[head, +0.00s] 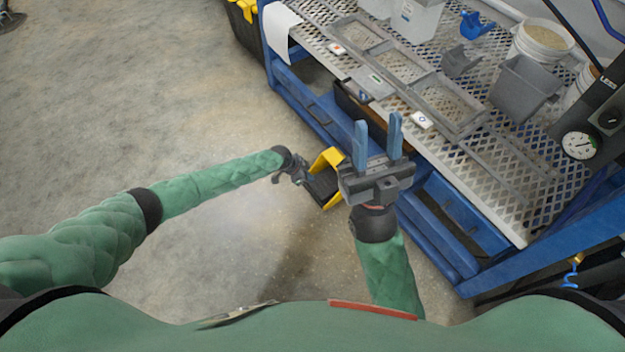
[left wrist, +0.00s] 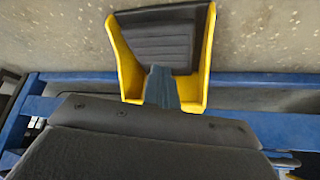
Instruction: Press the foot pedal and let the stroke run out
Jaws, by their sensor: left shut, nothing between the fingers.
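The foot pedal (head: 325,187) stands on the floor by the blue bench frame, a black pad inside a yellow guard. In the left wrist view the ribbed black pad (left wrist: 158,42) lies between the yellow side walls. My left gripper (head: 304,181) is at the pedal's left side in the head view. In the left wrist view its shut, empty fingers (left wrist: 160,84) reach over the near part of the pad; I cannot tell whether they touch it. My right gripper (head: 377,136) is open and empty, raised in front of the bench, its blue fingers apart.
The blue-framed bench has a mesh top (head: 510,190) carrying grey trays (head: 403,66), a grey bin (head: 522,88) and a white bucket (head: 542,40). A gauge panel (head: 590,130) is at the right. Blue rails (left wrist: 55,88) run beside the pedal.

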